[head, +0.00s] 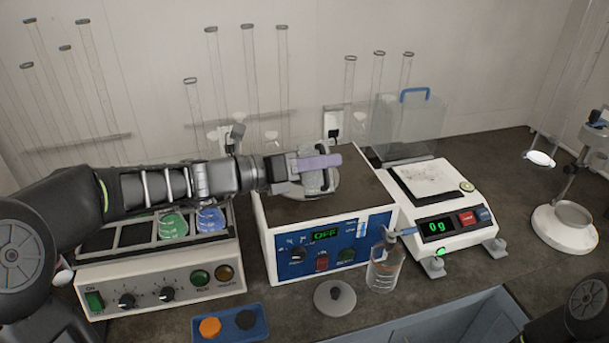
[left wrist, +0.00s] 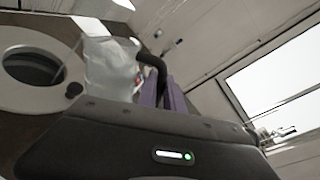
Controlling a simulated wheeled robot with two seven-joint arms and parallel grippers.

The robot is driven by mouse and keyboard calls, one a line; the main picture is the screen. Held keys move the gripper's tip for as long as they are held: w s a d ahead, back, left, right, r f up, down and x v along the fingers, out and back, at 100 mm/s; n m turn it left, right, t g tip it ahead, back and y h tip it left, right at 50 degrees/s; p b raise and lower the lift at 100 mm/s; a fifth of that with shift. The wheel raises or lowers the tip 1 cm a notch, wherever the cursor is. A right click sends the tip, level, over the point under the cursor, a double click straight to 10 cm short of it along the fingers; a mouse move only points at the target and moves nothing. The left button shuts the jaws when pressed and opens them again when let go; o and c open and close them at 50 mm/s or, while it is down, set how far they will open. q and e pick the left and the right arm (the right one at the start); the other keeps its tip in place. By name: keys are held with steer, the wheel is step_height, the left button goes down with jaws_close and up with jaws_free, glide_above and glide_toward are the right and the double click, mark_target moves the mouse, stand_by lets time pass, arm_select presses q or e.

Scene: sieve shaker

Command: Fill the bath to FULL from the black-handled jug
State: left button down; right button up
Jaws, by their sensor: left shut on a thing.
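The bath (head: 258,223) is the box with a blue front panel and a green display reading OFF. My left gripper (head: 322,162), with purple fingers, is over the bath's top and shut on the jug's handle. The clear jug (head: 318,183) is partly hidden by the gripper in the head view. In the left wrist view the jug (left wrist: 108,65) and its black handle (left wrist: 152,72) show beside the fingers, near a pale ring around a dark round opening (left wrist: 35,66). I cannot tell the water level or whether water is flowing. My right gripper is out of view.
A round lid (head: 334,298) lies on the counter in front. A clear bottle (head: 385,266) stands at the bath's front right, near the balance (head: 440,215) reading 0 g. A blue tray (head: 230,325) is in front.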

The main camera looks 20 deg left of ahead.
arm_select(q)
steer(key=shift+w+a+r+n+p, duration=0.15)
steer(key=shift+w+r+n+p, duration=0.2)
steer(key=shift+p, duration=0.4)
steer(key=shift+f, duration=0.1)
steer(key=shift+w+a+n+g+p, duration=0.35)
steer(key=shift+n+p, duration=0.5)
steer(key=shift+p, duration=0.65)
steer(key=shift+w+a+n+p, duration=0.2)
steer(key=shift+w+n+p, duration=0.4)
steer(key=shift+p, duration=0.7)
steer(key=b, duration=0.2)
steer(key=s+f+m+b, duration=0.1)
steer(key=b, duration=0.1)
steer(key=shift+d+f, duration=0.2)
steer(key=shift+f, duration=0.05)
steer(key=shift+s+d+r+m+b, duration=0.15)
steer(key=shift+s+m+b, duration=0.15)
steer(key=shift+b, duration=0.35)
steer(key=shift+s+d+f+m+b, duration=0.1)
steer(key=shift+s+m+b, duration=0.1)
steer(key=shift+m+b, duration=0.3)
steer(key=shift+d+r+p, duration=0.1)
steer(key=shift+r+p, duration=0.2)
steer(key=shift+r, duration=0.3)
